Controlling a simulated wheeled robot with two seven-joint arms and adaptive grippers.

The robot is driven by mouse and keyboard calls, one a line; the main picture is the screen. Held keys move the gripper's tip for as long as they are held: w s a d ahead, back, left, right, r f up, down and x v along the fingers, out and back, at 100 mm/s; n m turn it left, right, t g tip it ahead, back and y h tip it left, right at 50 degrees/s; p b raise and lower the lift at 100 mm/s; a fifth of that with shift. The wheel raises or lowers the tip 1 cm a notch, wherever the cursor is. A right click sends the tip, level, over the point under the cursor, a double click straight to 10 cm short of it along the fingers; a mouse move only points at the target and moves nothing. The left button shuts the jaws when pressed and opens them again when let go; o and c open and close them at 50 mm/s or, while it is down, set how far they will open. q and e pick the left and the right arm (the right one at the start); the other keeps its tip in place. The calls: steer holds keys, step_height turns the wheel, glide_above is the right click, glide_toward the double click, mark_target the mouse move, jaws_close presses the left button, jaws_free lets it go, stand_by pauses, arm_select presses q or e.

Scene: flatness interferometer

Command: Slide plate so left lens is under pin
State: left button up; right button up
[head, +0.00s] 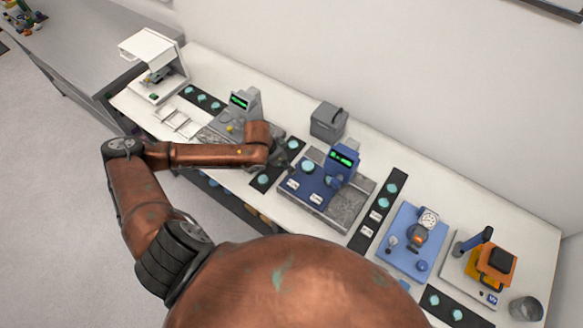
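A blue instrument (341,165) with a lit green display stands on a grey stone base (347,207) at mid-bench. A flat blue plate (306,188) lies on that base, with one pale cyan lens (308,166) and two small white labels visible. My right gripper is not in view.
A grey instrument (241,106) with a green display stands behind my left forearm. A dark grey box (328,121) is at the back. Another black lens strip (378,208), a blue gauge stand (412,243) and an orange device (491,266) are to the right.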

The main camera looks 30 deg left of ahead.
arm_select(q)
steer(key=x, duration=0.6)
steer(key=shift+c, duration=0.2)
jaws_close()
stand_by(0.5)
